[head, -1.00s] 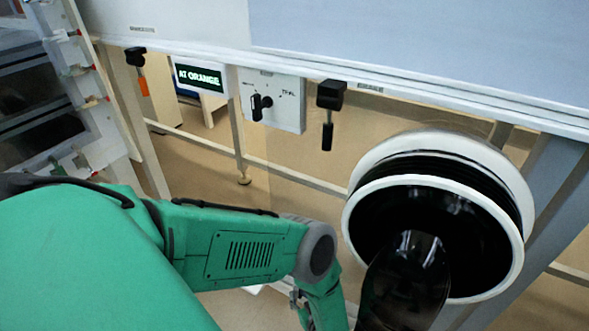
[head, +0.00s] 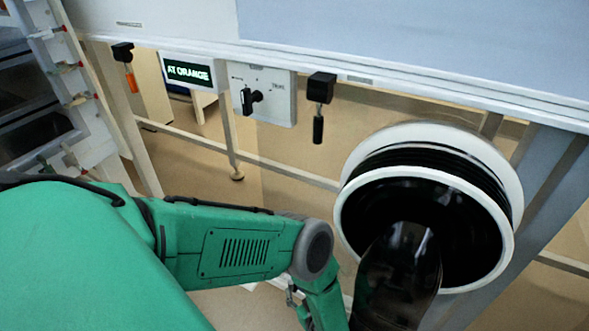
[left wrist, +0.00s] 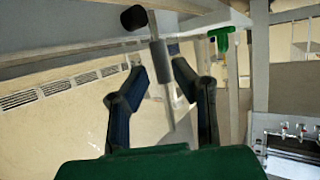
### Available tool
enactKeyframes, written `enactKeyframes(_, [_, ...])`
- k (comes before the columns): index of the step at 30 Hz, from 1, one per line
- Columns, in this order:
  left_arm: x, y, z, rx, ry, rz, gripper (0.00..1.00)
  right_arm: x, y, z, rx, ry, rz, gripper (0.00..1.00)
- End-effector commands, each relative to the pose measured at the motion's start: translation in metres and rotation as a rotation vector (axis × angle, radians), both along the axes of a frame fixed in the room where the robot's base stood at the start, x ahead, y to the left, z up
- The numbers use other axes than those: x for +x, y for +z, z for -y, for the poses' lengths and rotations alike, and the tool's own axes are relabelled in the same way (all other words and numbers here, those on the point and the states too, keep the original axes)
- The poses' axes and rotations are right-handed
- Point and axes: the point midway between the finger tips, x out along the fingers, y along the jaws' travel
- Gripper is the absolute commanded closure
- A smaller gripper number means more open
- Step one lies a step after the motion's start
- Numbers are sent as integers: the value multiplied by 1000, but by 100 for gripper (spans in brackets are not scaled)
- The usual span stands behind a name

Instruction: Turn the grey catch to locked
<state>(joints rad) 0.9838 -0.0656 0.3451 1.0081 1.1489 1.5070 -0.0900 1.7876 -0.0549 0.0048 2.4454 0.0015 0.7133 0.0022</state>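A catch with a black block and a dark grey handle (head: 318,130) hangs under the bench edge in the head view. Its handle points straight down. My left arm comes in from the left below it, but its gripper is out of the head view. In the left wrist view my left gripper (left wrist: 160,90) is open, its two dark fingers apart. A grey rod with a darker sleeve (left wrist: 161,62) shows between them, near a black knob (left wrist: 133,18). I cannot tell whether this is the same catch, or how far beyond the fingers it is. My right gripper is not in view.
A catch with an orange handle (head: 131,82), a display reading "AT ORANGE" (head: 188,73) and a white box with a black knob (head: 270,100) line the bench edge. A glove port (head: 510,200) with a black sleeve stands at right. A green-handled part (left wrist: 222,40) shows in the wrist view.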

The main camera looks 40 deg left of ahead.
Motion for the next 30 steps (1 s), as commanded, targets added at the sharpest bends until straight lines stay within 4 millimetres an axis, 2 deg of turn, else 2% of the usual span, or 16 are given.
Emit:
enactKeyframes(9, [-18,24,61,-2,-5,-1,77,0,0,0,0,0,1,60])
enactKeyframes(15, [-26,35,88,-1,-4,-1,77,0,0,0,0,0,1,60])
enactKeyframes(21, [-29,39,97,1,-3,0,77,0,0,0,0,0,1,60])
enactKeyframes(30, [-29,39,97,1,-2,0,77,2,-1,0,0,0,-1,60])
